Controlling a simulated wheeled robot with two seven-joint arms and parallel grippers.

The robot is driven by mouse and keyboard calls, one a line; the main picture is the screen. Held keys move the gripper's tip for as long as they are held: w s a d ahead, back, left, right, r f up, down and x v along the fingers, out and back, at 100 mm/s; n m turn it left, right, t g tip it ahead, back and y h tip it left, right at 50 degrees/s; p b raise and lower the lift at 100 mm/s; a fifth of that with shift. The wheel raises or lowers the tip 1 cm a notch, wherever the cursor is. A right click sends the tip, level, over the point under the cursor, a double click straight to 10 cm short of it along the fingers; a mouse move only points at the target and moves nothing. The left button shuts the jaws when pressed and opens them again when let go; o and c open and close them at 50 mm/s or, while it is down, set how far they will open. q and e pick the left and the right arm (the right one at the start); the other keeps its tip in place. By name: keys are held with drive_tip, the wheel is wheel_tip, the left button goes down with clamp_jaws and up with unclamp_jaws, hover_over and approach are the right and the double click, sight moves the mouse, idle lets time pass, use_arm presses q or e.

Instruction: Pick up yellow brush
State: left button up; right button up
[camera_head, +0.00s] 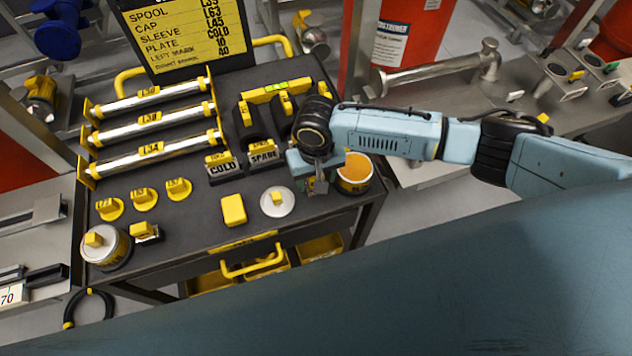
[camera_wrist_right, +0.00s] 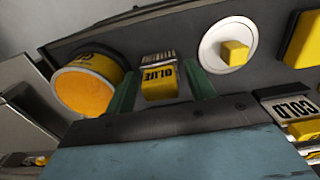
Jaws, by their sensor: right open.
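The yellow brush (camera_wrist_right: 159,83) shows in the right wrist view. It has a pale bristle end at the top and a dark "GLUE" label. My right gripper (camera_wrist_right: 161,88) is open, with one green finger on each side of the brush. I cannot tell whether either finger touches it. In the head view my right gripper (camera_head: 316,180) is low over the cart's near right part and hides most of the brush. My left gripper is not in view.
An open can with orange contents (camera_head: 355,172) stands close right of the gripper. A white disc with a yellow knob (camera_head: 278,203) and a yellow block (camera_head: 233,210) lie to the left. The COLD block (camera_head: 222,168) and SPARE block (camera_head: 263,155) stand behind on the dark cart top (camera_head: 190,225).

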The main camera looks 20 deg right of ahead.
drive_tip(key=shift+f, duration=0.65)
drive_tip(key=c, duration=0.8)
drive_tip(key=shift+o, duration=0.2)
wheel_tip(320, 180, up, 10)
drive_tip(key=shift+r+p, duration=0.1)
drive_tip(key=shift+p, duration=0.65)
drive_tip(key=o, duration=0.4)
drive_tip(key=shift+c, duration=1.4)
